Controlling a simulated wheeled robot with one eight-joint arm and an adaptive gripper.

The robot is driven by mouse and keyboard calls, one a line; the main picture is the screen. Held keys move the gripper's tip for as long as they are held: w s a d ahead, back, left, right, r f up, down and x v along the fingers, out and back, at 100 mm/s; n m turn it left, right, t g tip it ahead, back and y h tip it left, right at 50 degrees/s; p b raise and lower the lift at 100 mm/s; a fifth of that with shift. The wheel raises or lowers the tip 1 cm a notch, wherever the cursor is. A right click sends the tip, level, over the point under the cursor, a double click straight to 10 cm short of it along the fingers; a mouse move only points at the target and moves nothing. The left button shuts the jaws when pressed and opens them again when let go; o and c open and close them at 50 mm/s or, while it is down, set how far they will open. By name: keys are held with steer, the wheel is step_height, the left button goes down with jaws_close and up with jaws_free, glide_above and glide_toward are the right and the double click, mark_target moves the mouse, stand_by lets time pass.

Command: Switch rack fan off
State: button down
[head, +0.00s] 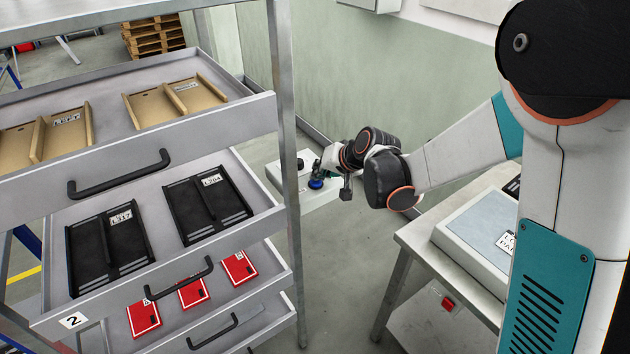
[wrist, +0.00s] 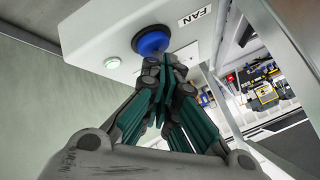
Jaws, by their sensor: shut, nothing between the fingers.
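The fan control box (head: 325,196) is a pale box beside the rack's upright in the head view; in the wrist view it is a white housing (wrist: 95,25) with a "FAN" label (wrist: 195,16). A round blue button with a dark collar (wrist: 151,42) sits on its face, and it also shows in the head view (head: 316,184). A small green lamp or button (wrist: 112,63) is left of it and looks lit. My gripper (wrist: 165,62) is shut and empty, its tips right at the blue button's lower edge. I cannot tell whether they touch.
A metal rack with open drawers (head: 150,155) holding brown, black and red items stands at the left, its upright (head: 283,120) close to the box. A table (head: 420,240) with a pale panel stands at the right. Grey floor lies between them.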

steer(key=shift+f+b, duration=0.3)
steer(key=shift+f, duration=0.1)
steer(key=shift+r, duration=0.45)
steer(key=shift+r+p, duration=0.1)
steer(key=shift+p, duration=0.2)
steer(key=shift+r+p, duration=1.8)
steer(key=shift+r, duration=1.15)
